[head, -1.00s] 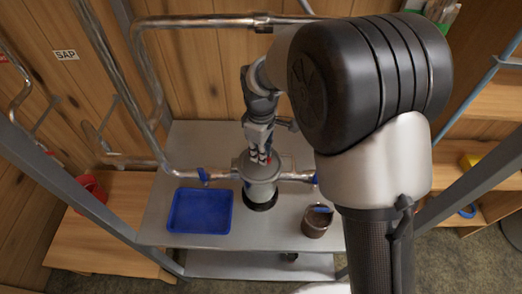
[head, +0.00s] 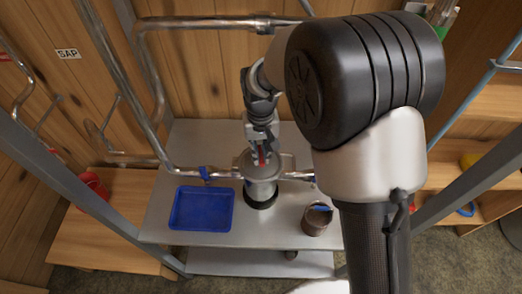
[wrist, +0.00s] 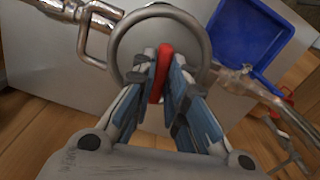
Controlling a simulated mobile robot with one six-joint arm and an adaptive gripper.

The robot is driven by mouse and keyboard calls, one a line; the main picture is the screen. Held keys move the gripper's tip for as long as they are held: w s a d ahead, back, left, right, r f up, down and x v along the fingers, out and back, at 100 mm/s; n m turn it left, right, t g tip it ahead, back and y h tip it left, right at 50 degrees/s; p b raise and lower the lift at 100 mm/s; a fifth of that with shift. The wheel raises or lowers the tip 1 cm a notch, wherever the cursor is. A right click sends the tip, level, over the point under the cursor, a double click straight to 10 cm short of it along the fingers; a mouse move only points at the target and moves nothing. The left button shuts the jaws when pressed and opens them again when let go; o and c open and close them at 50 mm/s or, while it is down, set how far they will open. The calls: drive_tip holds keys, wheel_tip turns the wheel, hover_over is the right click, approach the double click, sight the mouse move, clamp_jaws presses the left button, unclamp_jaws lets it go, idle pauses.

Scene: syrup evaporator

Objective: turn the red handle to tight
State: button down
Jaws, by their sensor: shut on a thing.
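The red handle (wrist: 161,72) sits on top of the round metal canister (head: 262,188) on the metal table. In the wrist view it runs lengthwise between the two fingers, over the canister's round top rim (wrist: 203,45). My gripper (wrist: 160,68) is shut on the red handle from above. In the head view my gripper (head: 262,152) hides most of the handle, and only a bit of red shows. Any tight mark is not visible.
A blue tray (head: 202,232) lies left of the canister and a brown cup (head: 316,222) stands to its right. Pipes with blue valve levers (head: 205,174) run into both sides. A red container (head: 95,183) stands on the wooden bench at left.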

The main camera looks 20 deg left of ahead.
drive_tip(key=m, duration=0.5)
drive_tip(key=shift+a+m, duration=0.1)
drive_tip(key=shift+m, duration=0.2)
drive_tip(key=m, duration=0.6)
drive_tip(key=shift+a+p, duration=0.1)
drive_tip(key=shift+p, duration=0.25)
drive_tip(key=m, duration=0.3)
drive_tip(key=shift+w+m, duration=0.1)
drive_tip(key=shift+m, duration=2.2)
drive_tip(key=c, duration=1.6)
unclamp_jaws()
